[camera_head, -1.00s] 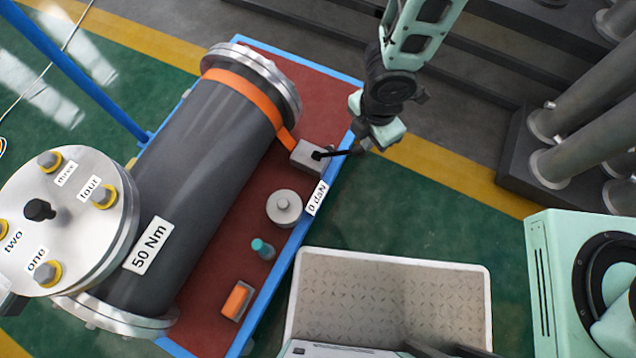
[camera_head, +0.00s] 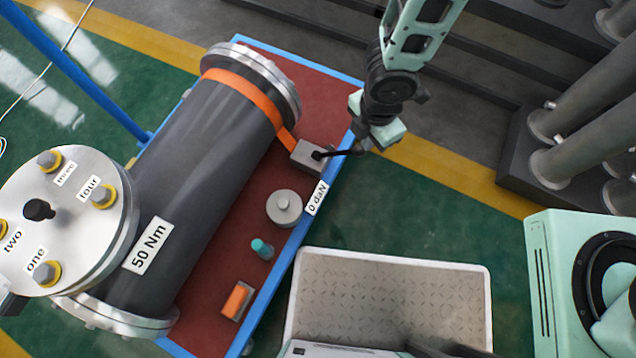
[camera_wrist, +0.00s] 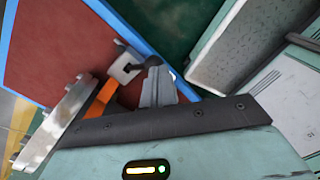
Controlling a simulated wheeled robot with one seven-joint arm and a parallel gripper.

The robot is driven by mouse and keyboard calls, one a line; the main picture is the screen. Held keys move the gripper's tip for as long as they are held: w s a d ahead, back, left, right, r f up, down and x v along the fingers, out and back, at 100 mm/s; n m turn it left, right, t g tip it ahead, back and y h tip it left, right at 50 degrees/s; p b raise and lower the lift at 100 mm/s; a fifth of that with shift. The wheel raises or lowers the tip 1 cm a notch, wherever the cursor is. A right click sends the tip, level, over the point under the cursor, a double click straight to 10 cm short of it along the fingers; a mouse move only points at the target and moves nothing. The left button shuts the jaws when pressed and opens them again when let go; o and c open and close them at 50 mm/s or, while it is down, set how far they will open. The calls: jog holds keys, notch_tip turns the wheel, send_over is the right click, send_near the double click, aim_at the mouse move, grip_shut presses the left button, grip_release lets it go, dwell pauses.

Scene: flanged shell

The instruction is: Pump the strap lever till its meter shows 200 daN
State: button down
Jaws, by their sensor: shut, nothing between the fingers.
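The orange strap (camera_head: 245,92) runs over the dark shell (camera_head: 205,160) to a grey ratchet block (camera_head: 308,157) on the red bed. A short black lever (camera_head: 340,153) sticks out of the block to the right. The meter label (camera_head: 317,198) reads 0 daN. My gripper (camera_head: 364,146) is shut and empty at the lever's outer end; I cannot tell whether it touches. In the wrist view my gripper (camera_wrist: 155,68) shows close to the lever's dark knob, with the ratchet block (camera_wrist: 124,68) and strap (camera_wrist: 102,98) beyond.
A round grey piece (camera_head: 284,207), a teal-topped peg (camera_head: 262,249) and an orange block (camera_head: 237,299) stand on the red bed. The flange (camera_head: 70,230) bears several bolts labelled one to four. Grey pipes (camera_head: 590,130) lie at the right. Green floor lies right of the bed.

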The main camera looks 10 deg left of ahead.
jog(key=shift+d+f+b, duration=0.8)
jog(key=shift+f+b, duration=4)
jog(key=shift+b, duration=0.4)
notch_tip(320, 180, up, 12)
jog(key=p, duration=1.1)
jog(key=shift+s+d+r+p, duration=0.15)
jog(key=shift+s+d+p, duration=0.2)
jog(key=shift+s+p, duration=0.05)
jog(key=shift+w+a+f+b, duration=0.15)
jog(key=shift+w+a+f, duration=0.05)
jog(key=shift+a+f, duration=0.45)
jog(key=shift+w+a+f+b, duration=0.15)
jog(key=shift+w+a+f, duration=0.05)
jog(key=shift+a+f, duration=0.45)
jog(key=shift+d, duration=0.15)
jog(key=shift+f, duration=0.15)
